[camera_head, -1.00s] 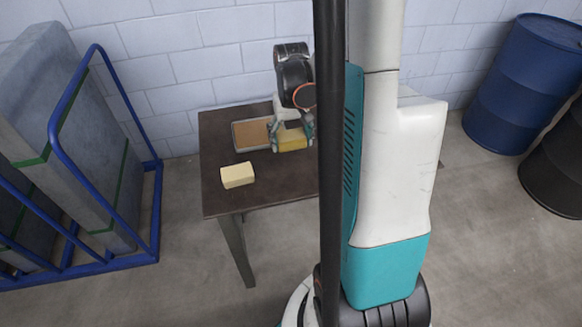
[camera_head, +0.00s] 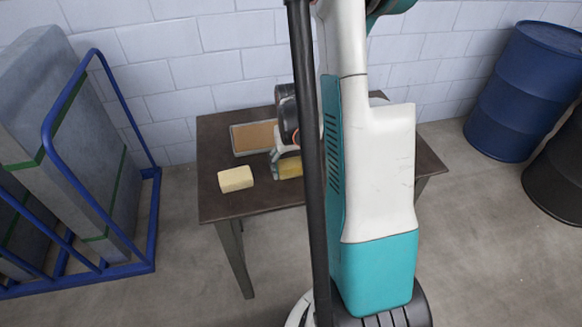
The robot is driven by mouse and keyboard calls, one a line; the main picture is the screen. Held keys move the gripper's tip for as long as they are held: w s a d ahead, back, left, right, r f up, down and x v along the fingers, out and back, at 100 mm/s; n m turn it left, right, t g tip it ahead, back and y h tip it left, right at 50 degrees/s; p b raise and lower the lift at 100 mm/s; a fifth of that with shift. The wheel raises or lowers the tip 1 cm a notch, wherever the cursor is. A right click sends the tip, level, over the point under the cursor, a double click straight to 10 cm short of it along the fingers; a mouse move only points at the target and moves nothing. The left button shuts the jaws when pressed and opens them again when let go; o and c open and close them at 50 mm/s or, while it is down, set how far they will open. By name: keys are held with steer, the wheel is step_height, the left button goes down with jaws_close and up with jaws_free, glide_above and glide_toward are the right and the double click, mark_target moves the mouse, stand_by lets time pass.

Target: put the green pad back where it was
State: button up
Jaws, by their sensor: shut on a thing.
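My gripper (camera_head: 284,162) is over the middle of the dark table and shut on a yellow block (camera_head: 290,168). The block is partly hidden by the fingers and my arm; I cannot tell whether it touches the table top. A second, pale yellow block (camera_head: 235,179) lies on the table to the left of my gripper. A shallow grey-rimmed tray (camera_head: 233,139) with a flat tan inside sits behind them. I see no clearly green pad; one may be hidden behind my arm.
The dark table (camera_head: 215,208) stands against a white block wall. My arm hides much of its right half. A blue rack (camera_head: 152,215) with grey slabs stands at left. A blue drum (camera_head: 522,90) and a black drum (camera_head: 560,165) stand at right.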

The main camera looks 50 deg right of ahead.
mark_target(291, 165)
steer(key=shift+f, duration=0.2)
steer(key=o, duration=1)
steer(key=shift+r, duration=0.1)
steer(key=shift+o, duration=0.2)
step_height(291, 165, up, 12)
steer(key=p, duration=0.4)
steer(key=shift+r, duration=0.15)
